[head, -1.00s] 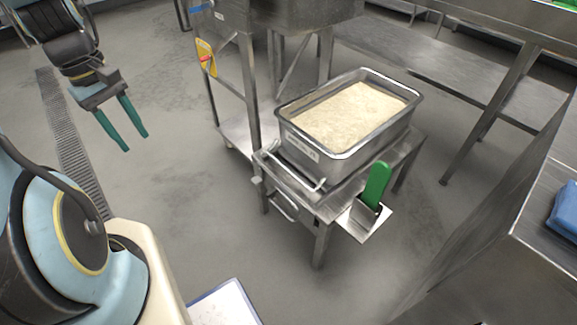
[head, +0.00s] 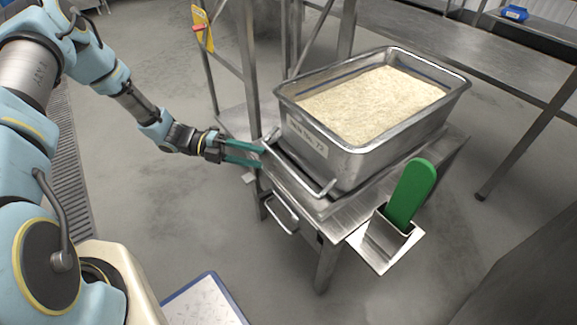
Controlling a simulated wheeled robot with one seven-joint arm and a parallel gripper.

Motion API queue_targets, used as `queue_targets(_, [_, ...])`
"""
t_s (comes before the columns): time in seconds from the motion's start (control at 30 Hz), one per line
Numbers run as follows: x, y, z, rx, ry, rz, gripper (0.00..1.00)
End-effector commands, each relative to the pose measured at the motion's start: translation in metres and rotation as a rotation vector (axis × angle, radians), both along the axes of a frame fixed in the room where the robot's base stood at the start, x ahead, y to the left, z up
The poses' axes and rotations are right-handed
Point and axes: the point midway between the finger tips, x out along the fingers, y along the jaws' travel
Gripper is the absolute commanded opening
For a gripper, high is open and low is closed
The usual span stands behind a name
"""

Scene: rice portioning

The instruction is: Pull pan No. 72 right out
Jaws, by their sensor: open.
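Pan No. 72 (head: 312,148) is a deep steel pan full of pale rice, with a number label on its front wall. It stands on a small steel stand (head: 345,215). A bar handle (head: 300,165) runs along the front, below the label. My gripper (head: 262,155) has two green fingers and comes in from the left. It is open, and its fingertips are at the left end of the bar handle. I cannot tell whether they touch it or whether the bar lies between them.
A green-handled tool (head: 410,192) stands in a steel holder on the stand's front right corner. A second, lower handle (head: 281,213) is under the top. A post with a yellow tag (head: 203,28) rises behind my gripper.

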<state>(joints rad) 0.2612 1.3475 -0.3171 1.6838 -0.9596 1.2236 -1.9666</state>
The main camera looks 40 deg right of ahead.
Motion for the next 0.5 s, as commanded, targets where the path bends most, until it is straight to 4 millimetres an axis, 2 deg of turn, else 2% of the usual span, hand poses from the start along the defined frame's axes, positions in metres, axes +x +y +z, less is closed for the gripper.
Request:
queue_targets(0.17, [-0.010, -0.011, -0.004, 0.007, 0.028, 0.009, 0.49])
queue_targets(0.5, [-0.056, -0.049, -0.013, 0.007, 0.024, 0.006, 0.49])
